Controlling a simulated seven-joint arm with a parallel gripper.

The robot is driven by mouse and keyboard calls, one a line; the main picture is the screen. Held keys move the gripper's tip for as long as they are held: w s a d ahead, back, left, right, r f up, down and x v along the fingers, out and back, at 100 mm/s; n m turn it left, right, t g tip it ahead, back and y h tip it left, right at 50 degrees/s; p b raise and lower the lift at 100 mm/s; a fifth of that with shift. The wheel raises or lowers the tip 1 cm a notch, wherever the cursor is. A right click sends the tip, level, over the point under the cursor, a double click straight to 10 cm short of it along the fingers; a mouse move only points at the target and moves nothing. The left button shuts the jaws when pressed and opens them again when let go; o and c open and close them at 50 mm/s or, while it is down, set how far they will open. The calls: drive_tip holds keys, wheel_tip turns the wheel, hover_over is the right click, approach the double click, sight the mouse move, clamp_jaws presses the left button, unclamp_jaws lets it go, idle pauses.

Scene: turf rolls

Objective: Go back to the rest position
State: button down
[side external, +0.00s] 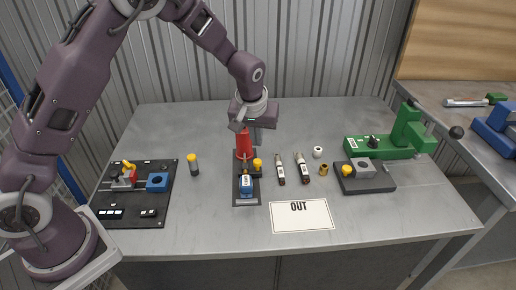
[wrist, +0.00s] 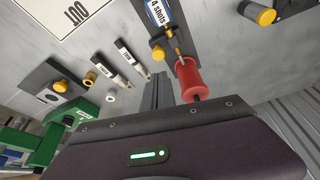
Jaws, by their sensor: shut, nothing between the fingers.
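My gripper (side external: 257,138) hangs over the middle of the grey table (side external: 200,235), pointing down, with its arm bent above from the left. In the wrist view its grey fingers (wrist: 157,90) are together, with nothing between them. Just beside the fingers is a red cylinder (side external: 243,145), also in the wrist view (wrist: 188,82). It is part of, or stands at, a dark-based device with a blue block (side external: 246,187) marked "4 shots" in the wrist view. I cannot tell the exact gap between fingers and cylinder.
A black panel (side external: 143,210) and a yellow-capped cylinder (side external: 194,165) are left. Two marked tubes (side external: 279,170), (side external: 302,169), a white ring (side external: 318,152), a brass piece (side external: 323,169), a grey-black fixture (side external: 378,184) and a green device (side external: 378,153) are right. An "OUT" card (side external: 301,222) lies in front.

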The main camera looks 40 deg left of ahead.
drive_tip(key=s+r+m+t+h, duration=0.1)
drive_tip(key=s+r+m+h, duration=0.1)
drive_tip(key=s+r, duration=1.5)
drive_tip(key=s+r+m+t, duration=0.1)
drive_tip(key=s+m, duration=0.3)
drive_tip(key=s, duration=1.2)
drive_tip(key=shift+s+d+r, duration=0.25)
drive_tip(key=shift+d+r, duration=0.15)
drive_tip(key=shift+d, duration=0.05)
